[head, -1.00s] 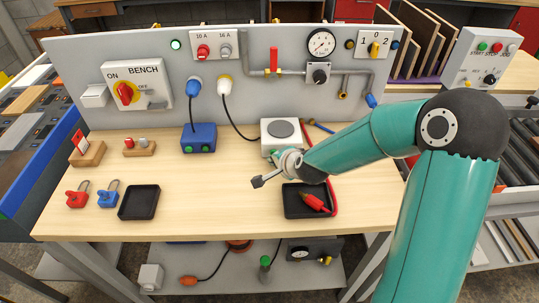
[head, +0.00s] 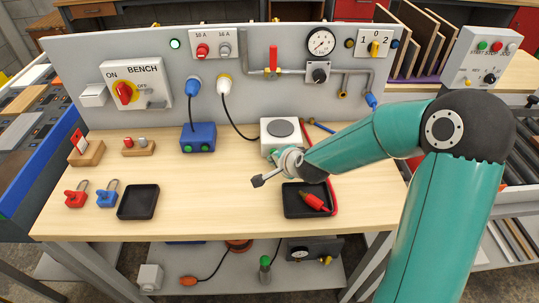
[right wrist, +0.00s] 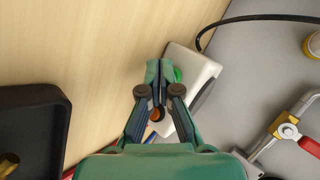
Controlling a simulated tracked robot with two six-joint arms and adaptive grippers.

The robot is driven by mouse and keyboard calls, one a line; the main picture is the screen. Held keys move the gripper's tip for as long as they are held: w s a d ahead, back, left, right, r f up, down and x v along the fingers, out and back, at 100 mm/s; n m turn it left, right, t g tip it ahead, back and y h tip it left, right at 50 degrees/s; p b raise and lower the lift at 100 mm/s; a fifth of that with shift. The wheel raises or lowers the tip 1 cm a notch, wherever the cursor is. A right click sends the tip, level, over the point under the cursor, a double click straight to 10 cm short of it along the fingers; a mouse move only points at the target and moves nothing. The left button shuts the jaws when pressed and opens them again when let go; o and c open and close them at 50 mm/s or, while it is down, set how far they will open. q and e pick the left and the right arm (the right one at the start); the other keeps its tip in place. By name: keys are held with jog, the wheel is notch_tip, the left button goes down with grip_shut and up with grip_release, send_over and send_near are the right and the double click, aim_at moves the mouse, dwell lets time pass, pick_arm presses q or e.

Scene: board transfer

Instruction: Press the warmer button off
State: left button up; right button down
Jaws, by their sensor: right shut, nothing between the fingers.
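The warmer is a white box with a dark round plate (head: 281,130), standing on the bench in the head view. In the right wrist view its white housing (right wrist: 200,66) shows, with a green button (right wrist: 178,74) on its front face. My right gripper (right wrist: 153,68) is shut and empty, its fingertips close beside the green button; I cannot tell whether they touch it. A reddish round spot (right wrist: 157,114) shows between the finger links. My left gripper is not in view.
A black tray (head: 291,207) with a red-handled item (head: 315,202) lies just in front of the warmer. Pipes with a red valve handle (head: 273,58) are behind. The bench's middle is clear.

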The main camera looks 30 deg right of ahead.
aim_at(276, 186)
jog(key=shift+s+a, duration=0.1)
jog(key=shift+s, duration=0.05)
jog(key=shift+s+a+b, duration=0.15)
jog(key=shift+s+a, duration=0.35)
jog(key=shift+s, duration=0.3)
jog(key=shift+s+a+b, duration=0.1)
jog(key=shift+s+a, duration=0.4)
jog(key=shift+s, duration=0.35)
jog(key=shift+s+a+b, duration=0.15)
jog(key=shift+s+a, duration=0.35)
jog(key=shift+s, duration=0.3)
